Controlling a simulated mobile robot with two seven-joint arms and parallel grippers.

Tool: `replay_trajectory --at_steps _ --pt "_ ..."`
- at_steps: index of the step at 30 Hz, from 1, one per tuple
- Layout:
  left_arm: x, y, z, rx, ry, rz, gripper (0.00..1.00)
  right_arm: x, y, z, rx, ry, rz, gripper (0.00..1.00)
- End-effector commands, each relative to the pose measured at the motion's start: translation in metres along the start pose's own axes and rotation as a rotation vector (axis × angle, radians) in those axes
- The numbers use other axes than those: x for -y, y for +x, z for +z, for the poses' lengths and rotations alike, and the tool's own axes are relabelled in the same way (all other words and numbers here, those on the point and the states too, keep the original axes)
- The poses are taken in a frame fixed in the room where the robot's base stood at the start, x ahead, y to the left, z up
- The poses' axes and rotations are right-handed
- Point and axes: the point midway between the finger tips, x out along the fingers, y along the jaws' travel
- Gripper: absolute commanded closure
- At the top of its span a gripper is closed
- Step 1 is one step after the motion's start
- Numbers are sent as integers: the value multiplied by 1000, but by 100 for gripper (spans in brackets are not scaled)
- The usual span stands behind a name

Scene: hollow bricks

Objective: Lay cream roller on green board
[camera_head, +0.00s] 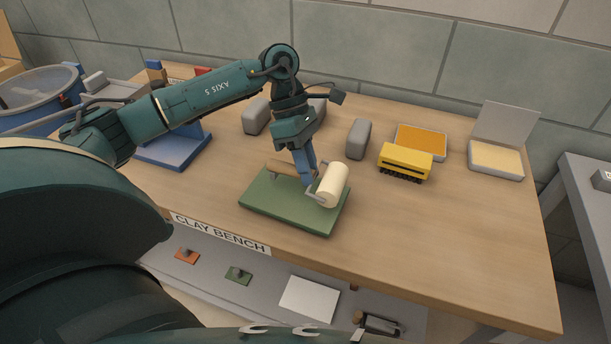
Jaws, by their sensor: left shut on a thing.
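The cream roller (333,185) has a pale cylinder, a grey metal frame and a brown wooden handle pointing left. It lies on or just above the green board (278,215), a flat slab near the front of the bench; I cannot tell whether it touches. The cylinder is over the board's right part and the handle over its back left edge. My left gripper (306,178) points down between handle and cylinder, its blue fingers shut on the roller. The fingers hide part of the frame and handle. My right gripper is not in view.
Grey blocks (358,139) stand behind the board. A yellow brush-like tool (405,162), an orange tray (420,139) and an open cream-filled box (496,158) are to the right. A blue stand (172,148) is at left. The bench's front right (450,240) is clear.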

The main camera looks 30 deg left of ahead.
Motion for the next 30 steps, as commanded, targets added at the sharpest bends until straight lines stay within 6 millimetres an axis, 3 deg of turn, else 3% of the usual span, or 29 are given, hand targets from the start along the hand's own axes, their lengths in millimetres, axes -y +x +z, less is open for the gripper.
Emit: replay_trajectory --at_steps 7,18,19,27,30 --pt "-9 28 -12 0 -1 -3 97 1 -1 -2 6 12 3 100" --pt "-12 34 -14 0 1 0 97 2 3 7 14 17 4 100" --pt "-12 35 -15 -1 1 0 78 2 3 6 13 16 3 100" --pt "-12 33 -14 -1 0 0 57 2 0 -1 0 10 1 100" --pt "-12 33 -14 -1 0 0 57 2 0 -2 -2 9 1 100"
